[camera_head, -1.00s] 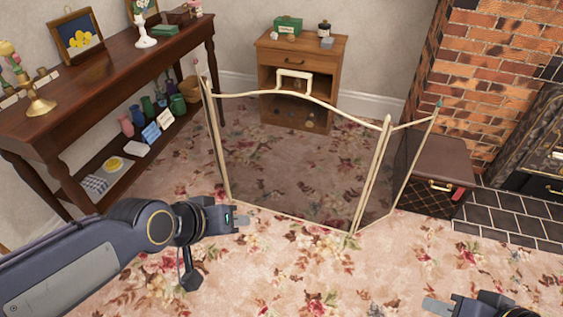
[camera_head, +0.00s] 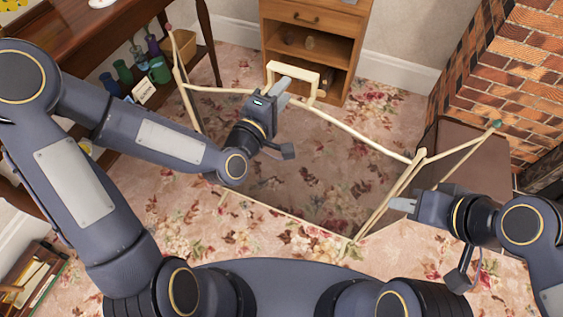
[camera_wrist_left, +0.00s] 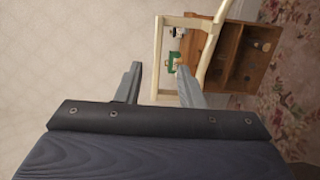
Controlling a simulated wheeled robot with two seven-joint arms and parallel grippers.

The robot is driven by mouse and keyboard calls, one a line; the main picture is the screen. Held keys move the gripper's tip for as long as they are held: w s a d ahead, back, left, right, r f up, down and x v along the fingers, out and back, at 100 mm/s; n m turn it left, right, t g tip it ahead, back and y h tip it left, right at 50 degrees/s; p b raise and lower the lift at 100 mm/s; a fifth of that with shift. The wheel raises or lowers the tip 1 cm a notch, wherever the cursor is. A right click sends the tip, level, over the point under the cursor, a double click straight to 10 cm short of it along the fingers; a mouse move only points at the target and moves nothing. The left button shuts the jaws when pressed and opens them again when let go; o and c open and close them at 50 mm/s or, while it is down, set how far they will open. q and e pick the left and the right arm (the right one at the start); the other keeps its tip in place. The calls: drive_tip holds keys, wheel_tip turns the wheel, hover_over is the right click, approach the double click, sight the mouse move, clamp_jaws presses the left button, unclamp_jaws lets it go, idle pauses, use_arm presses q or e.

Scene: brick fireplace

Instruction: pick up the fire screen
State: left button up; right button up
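The fire screen (camera_head: 355,131) stands upright on the carpet, with a cream frame, dark see-through mesh and folded side panels. Its raised cream handle (camera_head: 296,66) is at the middle of the top rail. My left gripper (camera_head: 280,86) is at the handle. In the left wrist view its two fingers (camera_wrist_left: 160,85) are apart, with the handle's bar (camera_wrist_left: 157,50) between them and gaps on both sides. My right gripper (camera_head: 402,204) is beside the screen's right hinged posts; its finger opening cannot be made out.
A wooden cabinet (camera_head: 312,12) stands behind the screen. A dark wooden console table (camera_head: 100,40) with vases below is at left. A brown box (camera_head: 470,150) and brick fireplace (camera_head: 515,70) are at right. Patterned carpet lies open in front.

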sight(297, 76)
use_arm(q)
drive_tip(key=x, duration=0.7)
drive_tip(key=shift+w+d+r, duration=0.15)
drive_tip(key=shift+w+d, duration=0.1)
drive_tip(key=shift+d, duration=0.15)
drive_tip(key=shift+c, duration=0.2)
clamp_jaws()
idle(0.8)
drive_tip(key=shift+r, duration=0.25)
